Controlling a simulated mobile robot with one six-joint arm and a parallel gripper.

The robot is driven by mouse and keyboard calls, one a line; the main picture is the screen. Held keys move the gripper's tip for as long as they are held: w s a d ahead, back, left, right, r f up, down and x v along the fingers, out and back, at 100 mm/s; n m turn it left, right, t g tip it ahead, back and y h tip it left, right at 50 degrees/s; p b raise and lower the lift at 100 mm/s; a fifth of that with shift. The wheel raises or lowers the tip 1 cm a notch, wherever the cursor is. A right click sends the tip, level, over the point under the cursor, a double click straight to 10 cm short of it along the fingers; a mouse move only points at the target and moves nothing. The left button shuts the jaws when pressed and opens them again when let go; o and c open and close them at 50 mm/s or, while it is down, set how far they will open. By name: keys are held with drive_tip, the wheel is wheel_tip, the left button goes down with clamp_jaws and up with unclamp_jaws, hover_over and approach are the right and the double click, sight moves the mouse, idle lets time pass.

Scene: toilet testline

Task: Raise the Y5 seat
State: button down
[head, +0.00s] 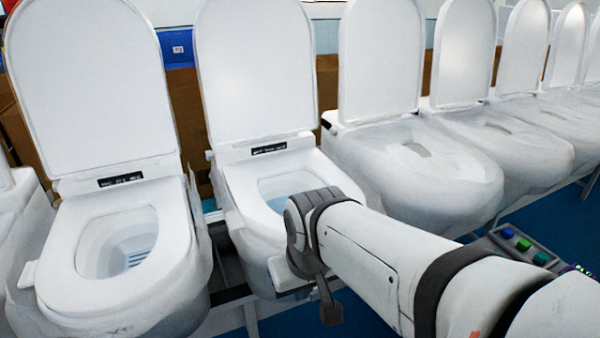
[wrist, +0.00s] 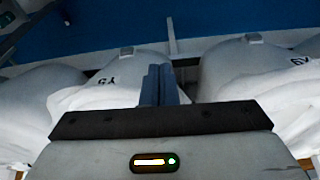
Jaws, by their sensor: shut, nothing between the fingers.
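In the wrist view my gripper (wrist: 160,70) is shut, its two dark fingers together and empty. They point into the gap between two white, plastic-wrapped toilets. The Y5 toilet (wrist: 62,82), with its label upside down, is left of the fingers there; no contact shows. In the head view my arm reaches over the front right of the second toilet (head: 240,195) from the left. Its lid (head: 257,70) is up and its seat ring is down, partly hidden by my arm.
The leftmost full toilet (head: 70,245) also has its lid up and seat down. Several wrapped toilets (head: 420,170) with raised lids stand to the right. A box with coloured buttons (head: 515,242) is right of my arm. Blue floor (head: 550,215) shows in front.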

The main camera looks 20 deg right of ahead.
drive_tip(key=shift+w, duration=0.1)
drive_tip(key=w+d+n+t+h+b, duration=0.2)
drive_tip(key=w+d+n+t+b, duration=0.25)
drive_tip(key=d+n, duration=0.3)
drive_tip(key=w+d+r+n+t+h+b, duration=0.1)
drive_tip(key=w+d+n+t+h+b, duration=0.15)
drive_tip(key=d+n+t+b, duration=0.35)
drive_tip(key=w+d+n+t+h+b, duration=0.15)
drive_tip(key=w+d+n+b, duration=0.3)
drive_tip(key=d+n, duration=0.45)
drive_tip(key=s+a+f+n+t+y+b, duration=0.25)
drive_tip(key=s+n+y+b, duration=0.35)
drive_tip(key=n, duration=0.8)
drive_tip(key=w+r+y+p, duration=0.1)
drive_tip(key=w+r+p, duration=0.1)
drive_tip(key=w, duration=1)
drive_tip(key=shift+w+a+r, duration=0.15)
drive_tip(key=shift+w+r, duration=0.05)
drive_tip(key=shift+r, duration=0.15)
